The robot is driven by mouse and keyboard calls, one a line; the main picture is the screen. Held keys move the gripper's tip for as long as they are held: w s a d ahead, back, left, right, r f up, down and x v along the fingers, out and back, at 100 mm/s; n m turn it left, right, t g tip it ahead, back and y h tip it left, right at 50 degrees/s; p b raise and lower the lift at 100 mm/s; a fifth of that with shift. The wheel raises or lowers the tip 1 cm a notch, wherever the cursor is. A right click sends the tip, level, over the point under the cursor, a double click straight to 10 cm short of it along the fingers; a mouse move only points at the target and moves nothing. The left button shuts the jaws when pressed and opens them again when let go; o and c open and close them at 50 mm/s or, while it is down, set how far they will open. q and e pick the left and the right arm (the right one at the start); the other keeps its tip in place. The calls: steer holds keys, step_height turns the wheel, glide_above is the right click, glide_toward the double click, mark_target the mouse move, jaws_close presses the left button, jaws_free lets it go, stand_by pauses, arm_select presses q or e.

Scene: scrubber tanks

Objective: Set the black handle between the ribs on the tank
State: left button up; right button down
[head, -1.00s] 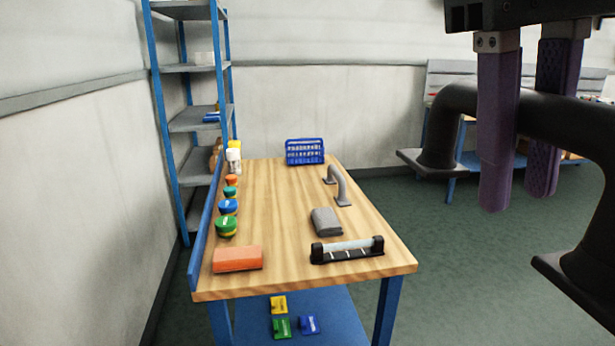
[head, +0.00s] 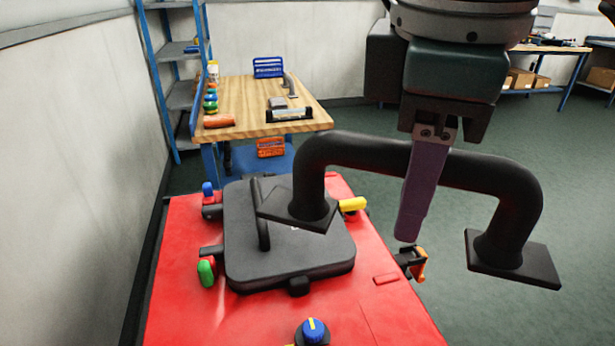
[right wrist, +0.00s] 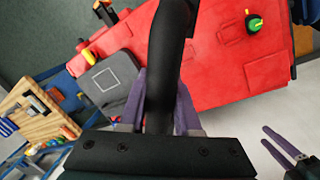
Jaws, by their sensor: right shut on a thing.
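The black handle (head: 345,150) is a thick bent bar with a flat square foot at each end. My right gripper (head: 412,225) is shut on its bar near the middle. In the right wrist view the handle (right wrist: 167,60) runs between the purple fingers (right wrist: 165,105). The handle is in the air; its left foot overlaps the black lid in the picture and its right foot appears beyond the tank's right edge. The red tank (head: 180,310) is below. One small raised red strip (head: 386,278) shows; I cannot clearly make out the ribs. My left gripper (right wrist: 273,141) is open and empty.
A black lid (head: 290,255) with an upright loop lies on the tank. Blue (head: 208,188), green (head: 206,270), yellow (head: 352,204) and orange (head: 419,262) latches surround it. A blue knob (head: 312,328) stands in front. A wooden table (head: 240,95) is behind. Floor is open at right.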

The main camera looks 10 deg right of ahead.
steer(key=s+a+f+n+y+b, duration=0.1)
steer(key=s+a+f+n+b, duration=0.1)
steer(key=f+n, duration=0.6)
steer(key=s+a+f+n+g+y+b, duration=0.1)
steer(key=s+a+f+n+b, duration=0.1)
steer(key=f+n, duration=0.6)
steer(key=s+a+f+n+y+b, duration=0.1)
steer(key=s+a+f+n+b, duration=0.1)
steer(key=f+n, duration=0.6)
steer(key=shift+s+n+g+b, duration=0.35)
steer(key=shift+n+g+b, duration=0.05)
steer(key=shift+n, duration=0.1)
steer(key=shift+f, duration=0.15)
steer(key=shift+a+f+b, duration=0.1)
steer(key=shift+f+b, duration=0.35)
steer(key=shift+f, duration=0.05)
steer(key=shift+w, duration=0.1)
steer(key=shift+f, duration=0.1)
